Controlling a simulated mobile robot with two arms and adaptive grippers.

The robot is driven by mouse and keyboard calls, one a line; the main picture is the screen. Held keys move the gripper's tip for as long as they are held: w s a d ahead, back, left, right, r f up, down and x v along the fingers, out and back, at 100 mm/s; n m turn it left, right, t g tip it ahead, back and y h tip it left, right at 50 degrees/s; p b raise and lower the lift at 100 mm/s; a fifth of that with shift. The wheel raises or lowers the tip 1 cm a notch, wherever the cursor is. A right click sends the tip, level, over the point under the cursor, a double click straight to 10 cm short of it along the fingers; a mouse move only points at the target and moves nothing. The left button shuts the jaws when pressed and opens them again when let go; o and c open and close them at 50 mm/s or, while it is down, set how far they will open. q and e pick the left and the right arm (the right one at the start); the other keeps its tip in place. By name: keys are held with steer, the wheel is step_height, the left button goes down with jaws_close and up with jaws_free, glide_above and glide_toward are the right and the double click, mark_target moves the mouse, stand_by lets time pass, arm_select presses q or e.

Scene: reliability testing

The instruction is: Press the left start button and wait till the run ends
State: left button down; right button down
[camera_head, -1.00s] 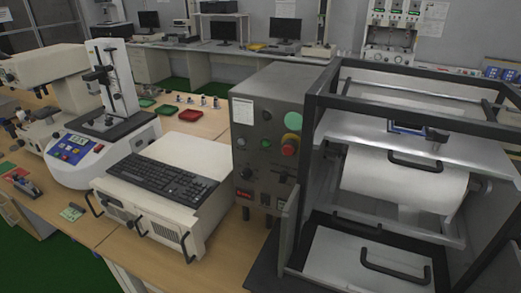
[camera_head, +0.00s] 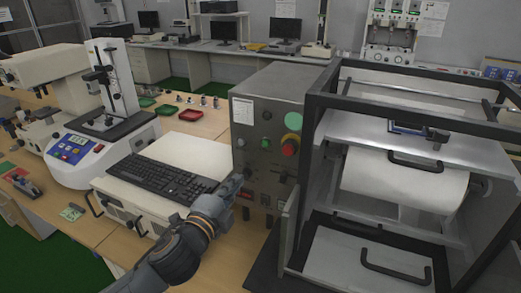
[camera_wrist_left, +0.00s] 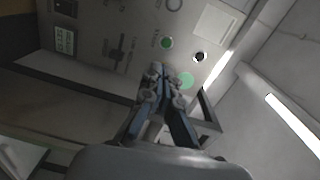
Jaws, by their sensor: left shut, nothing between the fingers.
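The grey control box (camera_head: 275,80) stands in the middle of the head view. Its front panel carries a small green button (camera_head: 265,143) on the left, which also shows in the wrist view (camera_wrist_left: 167,42). To its right is a red stop knob (camera_head: 289,145) on a yellow base. My left gripper (camera_head: 236,184) is in front of the panel's lower left part, below the green button. In the wrist view its shut, empty fingers (camera_wrist_left: 157,70) point towards the panel, apart from the green button. I cannot tell the fingertips' distance from the panel. My right gripper is out of view.
A drum machine in a dark frame (camera_head: 325,100) stands right of the box. A keyboard (camera_head: 165,178) lies on a beige unit (camera_head: 160,215) to the left. A tester with a blue panel (camera_head: 72,147) is farther left. A round green disc (camera_head: 293,121) is on the panel.

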arm_select(q)
steer(key=shift+w+d+r+m+h, duration=0.2)
steer(key=shift+r+m+h, duration=0.1)
steer(key=shift+r+m, duration=0.3)
steer(key=p, duration=0.4)
glide_toward(265, 144)
steer(key=x, duration=0.5)
steer(key=shift+w, duration=0.15)
steer(key=shift+x, duration=0.85)
steer(key=shift+f, duration=0.1)
